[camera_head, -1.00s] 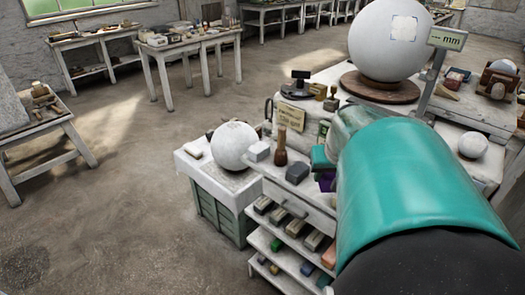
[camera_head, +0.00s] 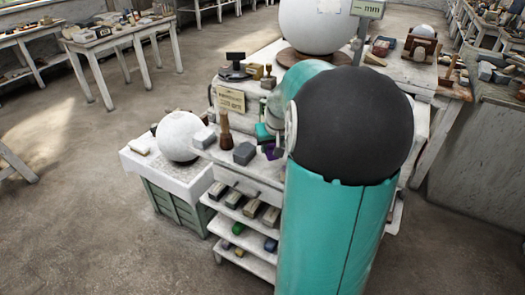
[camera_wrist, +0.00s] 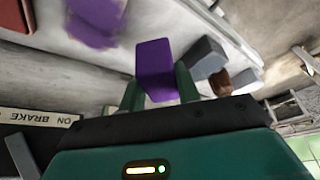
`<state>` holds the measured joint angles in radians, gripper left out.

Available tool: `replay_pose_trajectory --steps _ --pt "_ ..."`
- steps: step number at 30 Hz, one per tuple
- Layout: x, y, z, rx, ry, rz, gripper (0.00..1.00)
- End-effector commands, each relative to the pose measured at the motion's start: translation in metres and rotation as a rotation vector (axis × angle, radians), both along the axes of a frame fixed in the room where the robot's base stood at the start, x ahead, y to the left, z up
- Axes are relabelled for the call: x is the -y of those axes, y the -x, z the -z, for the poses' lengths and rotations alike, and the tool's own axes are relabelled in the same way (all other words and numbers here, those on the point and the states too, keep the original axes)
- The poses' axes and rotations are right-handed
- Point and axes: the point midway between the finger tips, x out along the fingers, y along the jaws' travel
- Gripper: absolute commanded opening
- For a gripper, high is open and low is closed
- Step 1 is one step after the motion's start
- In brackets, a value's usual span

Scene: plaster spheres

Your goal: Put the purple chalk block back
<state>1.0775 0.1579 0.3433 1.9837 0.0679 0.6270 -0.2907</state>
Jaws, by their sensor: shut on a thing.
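The purple chalk block (camera_wrist: 155,60) stands out between the two green fingers of my gripper (camera_wrist: 158,88) in the wrist view. My gripper is shut on it. A purple patch (camera_wrist: 95,22) shows on the pale surface beyond the block, up and to the left; I cannot tell whether block and surface touch. In the head view only a small part of the purple block (camera_head: 269,150) shows, beside the white stand's top. My gripper is mostly hidden there behind my teal and black arm.
Below the stand's top, shelves (camera_head: 240,215) hold several coloured blocks. A grey block (camera_head: 244,153) and a brown-handled tool (camera_head: 225,135) stand on the top. A white sphere (camera_head: 180,137) rests at left. A large sphere (camera_head: 315,22) stands behind.

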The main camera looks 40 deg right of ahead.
Motion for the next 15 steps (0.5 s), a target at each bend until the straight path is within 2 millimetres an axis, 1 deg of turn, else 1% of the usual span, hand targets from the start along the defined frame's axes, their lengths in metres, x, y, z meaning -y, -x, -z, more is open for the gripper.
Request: replay_pose_trajectory --steps 1,3,9,15 --pt "0.005 -0.004 0.008 0.0 -0.002 -0.001 0.14" --pt "0.009 -0.008 0.015 0.0 -0.002 -0.001 0.14" --pt "0.016 -0.015 0.027 0.0 0.0 -0.001 0.14" --pt "0.016 -0.015 0.055 0.0 -0.002 -0.002 0.14"
